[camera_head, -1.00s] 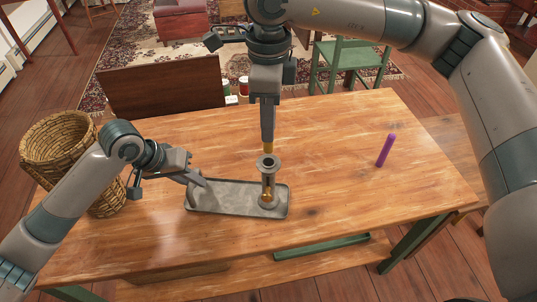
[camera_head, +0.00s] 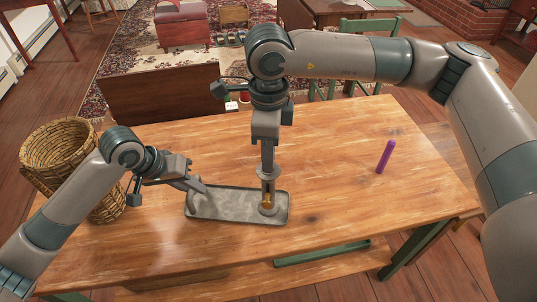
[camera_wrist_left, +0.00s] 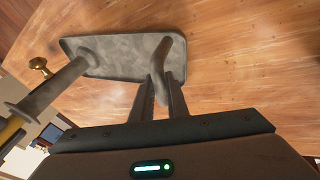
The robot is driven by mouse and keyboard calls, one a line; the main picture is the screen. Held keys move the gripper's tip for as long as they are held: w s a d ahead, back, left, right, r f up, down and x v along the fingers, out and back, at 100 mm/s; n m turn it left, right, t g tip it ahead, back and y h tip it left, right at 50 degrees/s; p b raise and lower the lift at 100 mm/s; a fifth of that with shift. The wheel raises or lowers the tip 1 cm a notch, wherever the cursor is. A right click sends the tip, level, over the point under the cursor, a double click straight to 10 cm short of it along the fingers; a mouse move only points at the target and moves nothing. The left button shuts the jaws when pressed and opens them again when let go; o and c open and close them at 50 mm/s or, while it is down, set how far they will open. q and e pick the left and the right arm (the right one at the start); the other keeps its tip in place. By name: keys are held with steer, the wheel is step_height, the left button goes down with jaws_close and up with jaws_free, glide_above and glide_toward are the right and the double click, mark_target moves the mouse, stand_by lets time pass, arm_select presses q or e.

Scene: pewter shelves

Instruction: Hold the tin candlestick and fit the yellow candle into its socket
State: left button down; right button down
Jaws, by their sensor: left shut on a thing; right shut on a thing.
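The tin candlestick is a grey oblong tray (camera_head: 225,206) with an upright stem (camera_head: 268,189), a brass knob (camera_head: 268,204) low on it and a curved handle. In the left wrist view the stem (camera_wrist_left: 62,88) and handle (camera_wrist_left: 170,65) both show. My left gripper (camera_head: 200,186) is shut on the handle. My right gripper (camera_head: 268,168) points straight down over the socket, shut on the yellow candle. The candle (camera_wrist_left: 10,130) shows in the left wrist view, in line with the stem at its flared rim. How deep it sits cannot be told; the head view hides it.
A wicker basket (camera_head: 60,150) is at the left, beside my left arm. A wooden chair back (camera_head: 160,92) rises behind the far edge. The table between candlestick and purple candle is clear.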

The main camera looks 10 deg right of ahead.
steer(key=shift+f, duration=0.3)
steer(key=c, duration=1.7)
jaws_free()
step_height(320, 180, up, 12)
steer(key=shift+r, duration=0.15)
arm_select(q)
steer(key=c, duration=1.7)
jaws_free()
steer(key=shift+o, duration=0.2)
